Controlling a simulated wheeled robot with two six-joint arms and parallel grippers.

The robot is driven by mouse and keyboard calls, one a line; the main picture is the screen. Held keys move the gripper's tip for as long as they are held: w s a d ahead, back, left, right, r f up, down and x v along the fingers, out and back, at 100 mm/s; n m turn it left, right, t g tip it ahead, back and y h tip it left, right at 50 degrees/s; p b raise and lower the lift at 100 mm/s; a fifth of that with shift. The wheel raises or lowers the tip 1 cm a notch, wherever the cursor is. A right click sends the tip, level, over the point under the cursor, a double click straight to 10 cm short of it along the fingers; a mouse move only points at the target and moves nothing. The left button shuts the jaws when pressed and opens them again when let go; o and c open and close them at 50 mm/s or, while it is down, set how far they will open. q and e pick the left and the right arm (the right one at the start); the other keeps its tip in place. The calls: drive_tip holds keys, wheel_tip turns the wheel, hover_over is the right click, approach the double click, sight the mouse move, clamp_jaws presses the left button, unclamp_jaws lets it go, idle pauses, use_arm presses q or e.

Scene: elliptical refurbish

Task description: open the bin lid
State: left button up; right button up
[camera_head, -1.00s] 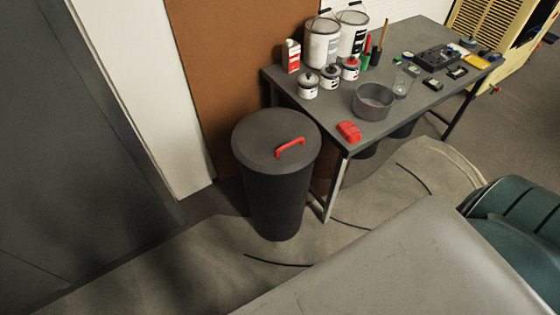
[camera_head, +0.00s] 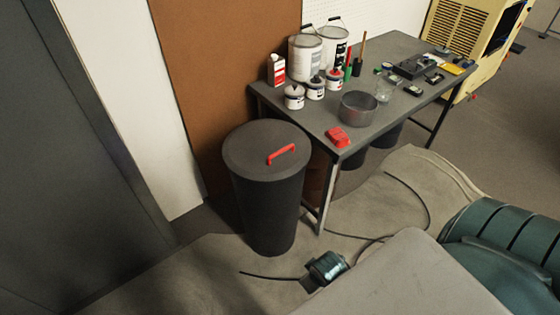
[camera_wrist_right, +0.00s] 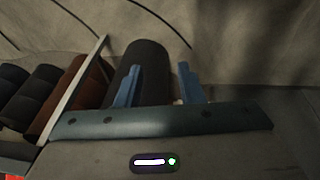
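The dark grey bin (camera_head: 268,212) stands upright on the floor at the table's near left corner in the head view. Its round flat lid (camera_head: 243,150) sits on top, closed, with a red bar handle (camera_head: 281,154) on it. My left gripper is not in view.
The dark table (camera_head: 305,110) beside the bin holds paint cans (camera_head: 305,58), a grey pot (camera_head: 357,108) and a red object (camera_head: 338,137). A brown panel (camera_head: 220,70) stands behind the bin.

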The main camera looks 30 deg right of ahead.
wheel_tip(320, 180, up, 6)
drive_tip(key=w+n, duration=0.1)
drive_tip(key=w, duration=0.1)
drive_tip(key=n+y+b, duration=0.1)
drive_tip(key=n+b, duration=0.1)
drive_tip(key=n, duration=1.5)
approach(280, 151)
drive_tip(key=shift+g, duration=0.3)
drive_tip(key=f, duration=0.2)
drive_tip(key=w+f+p, duration=0.1)
drive_tip(key=f, duration=0.2)
drive_tip(key=w+f, duration=0.1)
drive_tip(key=f, duration=0.1)
drive_tip(key=shift+a+f+p, duration=0.15)
drive_tip(key=shift+f+p, duration=0.2)
drive_tip(key=shift+f, duration=0.05)
clamp_jaws()
